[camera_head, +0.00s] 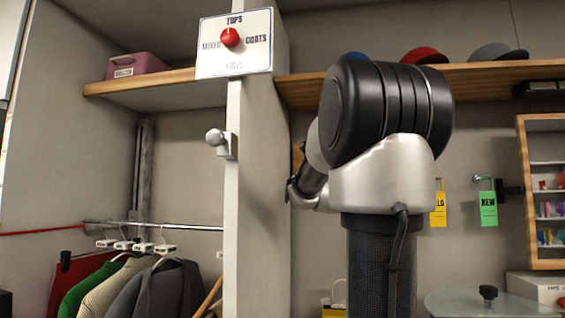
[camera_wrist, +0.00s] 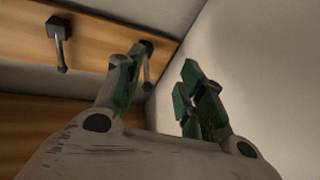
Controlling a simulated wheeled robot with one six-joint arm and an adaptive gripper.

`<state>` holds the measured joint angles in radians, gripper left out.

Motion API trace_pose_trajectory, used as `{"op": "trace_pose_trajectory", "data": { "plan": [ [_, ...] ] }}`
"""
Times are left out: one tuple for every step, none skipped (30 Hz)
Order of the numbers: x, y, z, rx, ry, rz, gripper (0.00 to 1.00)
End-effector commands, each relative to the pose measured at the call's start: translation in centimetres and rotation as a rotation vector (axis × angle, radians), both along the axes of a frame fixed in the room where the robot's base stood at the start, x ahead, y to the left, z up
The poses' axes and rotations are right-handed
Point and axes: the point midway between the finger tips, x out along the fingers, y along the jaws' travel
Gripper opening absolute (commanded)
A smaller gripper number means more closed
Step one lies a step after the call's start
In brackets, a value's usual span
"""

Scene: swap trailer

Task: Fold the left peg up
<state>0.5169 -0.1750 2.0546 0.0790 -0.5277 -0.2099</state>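In the wrist view a wooden rail (camera_wrist: 100,50) carries two dark-mounted metal pegs. The peg at the picture's left (camera_wrist: 61,45) hangs folded down, clear of my fingers. The other peg (camera_wrist: 147,68) also points down, near the corner and just beyond my left-hand finger, which partly covers the area around it. My gripper (camera_wrist: 160,82) is open, its green-padded fingers apart with nothing between them. I cannot tell whether a finger touches the nearer peg. In the head view my arm hides the pegs and most of the gripper.
A pale wall (camera_wrist: 245,60) lies close on the right in the wrist view. In the head view a post (camera_head: 262,200) with a dial sign (camera_head: 235,43) and a knob (camera_head: 218,141) stands left of my arm. Hanging clothes (camera_head: 135,285) are further left; yellow and green tags (camera_head: 488,208) hang right.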

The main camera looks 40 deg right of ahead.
Motion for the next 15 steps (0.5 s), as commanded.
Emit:
{"op": "trace_pose_trajectory", "data": {
  "plan": [
    [-0.2,0.0,1.1,-0.027,-0.034,-0.006,0.39],
    [-0.4,0.1,1.8,-0.043,-0.054,-0.009,0.39],
    [-0.6,0.1,2.4,-0.063,-0.075,-0.012,0.39],
    [-0.7,0.2,2.8,-0.075,-0.088,-0.016,0.39],
    [-0.8,0.2,3.1,-0.085,-0.1,-0.018,0.39],
    [-1.0,0.3,3.5,-0.098,-0.114,-0.021,0.39],
    [-1.0,0.3,3.7,-0.104,-0.121,-0.022,0.39],
    [-1.0,0.2,4.0,-0.111,-0.126,-0.024,0.39],
    [-0.9,0.1,4.2,-0.118,-0.13,-0.026,0.39],
    [-0.7,0.0,4.3,-0.121,-0.131,-0.027,0.39],
    [-0.4,-0.2,4.4,-0.122,-0.128,-0.027,0.39],
    [0.1,-0.5,4.6,-0.122,-0.127,-0.027,0.39],
    [0.4,-0.7,4.8,-0.122,-0.127,-0.027,0.39],
    [0.9,-1.0,4.9,-0.121,-0.126,-0.027,0.39],
    [1.4,-1.3,5.2,-0.122,-0.127,-0.027,0.39]
  ]
}}
